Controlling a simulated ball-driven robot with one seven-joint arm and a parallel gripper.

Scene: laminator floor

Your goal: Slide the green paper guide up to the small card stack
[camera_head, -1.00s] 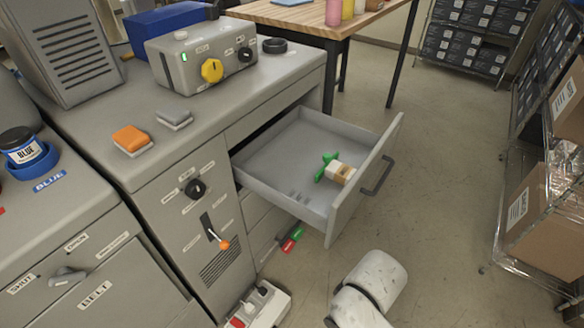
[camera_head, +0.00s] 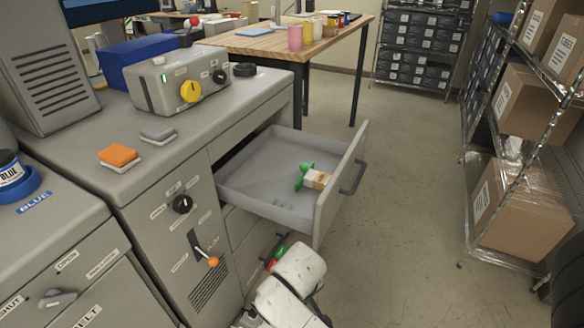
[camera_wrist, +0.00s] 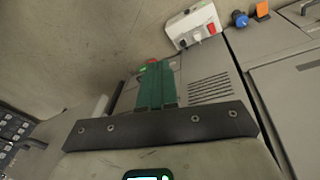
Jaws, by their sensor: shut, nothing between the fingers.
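The green paper guide (camera_head: 305,174) is inside the open grey drawer (camera_head: 258,209), close to its front panel. The small card stack (camera_head: 317,179), pale with a tan band, sits right beside the guide, between it and the front panel. I cannot tell whether the two touch. In the wrist view my gripper (camera_wrist: 156,68) shows two dark green fingers, shut together and empty. They point at the cabinet's lower front and the floor, away from the guide and stack, which are out of that view.
The drawer's front panel (camera_head: 340,184) and handle (camera_head: 352,178) stick out into the aisle. A wire shelf with boxes (camera_head: 522,205) stands right. The floor (camera_head: 400,210) between is clear.

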